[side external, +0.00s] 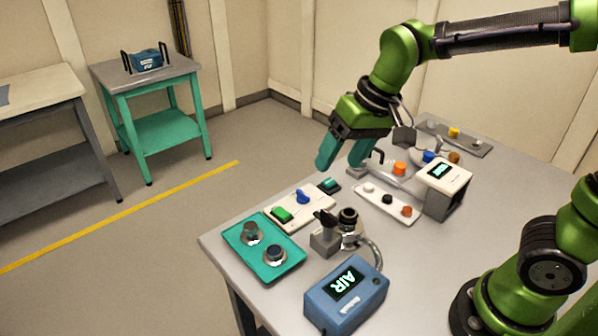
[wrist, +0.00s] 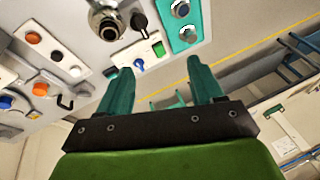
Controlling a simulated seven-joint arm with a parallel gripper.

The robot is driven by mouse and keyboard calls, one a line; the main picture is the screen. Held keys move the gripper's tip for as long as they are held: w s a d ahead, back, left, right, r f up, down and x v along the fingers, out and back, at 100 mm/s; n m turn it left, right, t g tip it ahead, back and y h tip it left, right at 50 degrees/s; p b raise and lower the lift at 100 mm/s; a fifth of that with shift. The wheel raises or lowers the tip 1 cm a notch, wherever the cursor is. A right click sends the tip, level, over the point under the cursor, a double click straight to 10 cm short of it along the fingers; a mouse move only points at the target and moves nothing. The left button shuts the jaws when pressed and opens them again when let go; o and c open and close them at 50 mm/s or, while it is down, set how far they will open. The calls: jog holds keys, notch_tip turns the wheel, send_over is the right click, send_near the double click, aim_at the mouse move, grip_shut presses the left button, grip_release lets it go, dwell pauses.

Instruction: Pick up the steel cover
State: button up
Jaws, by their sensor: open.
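I cannot tell for sure which piece is the steel cover. One candidate is a pale metal piece with a black handle (side external: 377,156), partly hidden behind the right finger; the handle also shows in the wrist view (wrist: 65,102). Two round metal pieces, one at the back (side external: 252,232) and one darker in front (side external: 275,253), sit in a teal tray (side external: 243,252).
A white panel with green and blue controls (side external: 300,208) lies below my gripper. A dark-topped fitting (side external: 347,220), a blue AIR box (side external: 346,295), a button strip (side external: 387,201) and a white display box (side external: 445,187) crowd the table. Open floor lies to the left.

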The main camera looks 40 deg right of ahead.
jog(key=w+a+f+g+h, duration=0.25)
jog(key=w+a+f, duration=0.25)
jog(key=w+a, duration=0.6)
jog(key=m, duration=0.1)
send_over(250, 225)
jog(key=shift+g, duration=0.45)
jog(key=f, duration=0.9)
jog(key=shift+s+d+f, duration=0.1)
jog(key=shift+s+f, duration=0.15)
jog(key=shift+f, duration=0.05)
jog(key=shift+w+f, duration=0.2)
jog(key=shift+f, duration=2.7)
jog(key=shift+c, duration=0.4)
jog(key=c, duration=0.7)
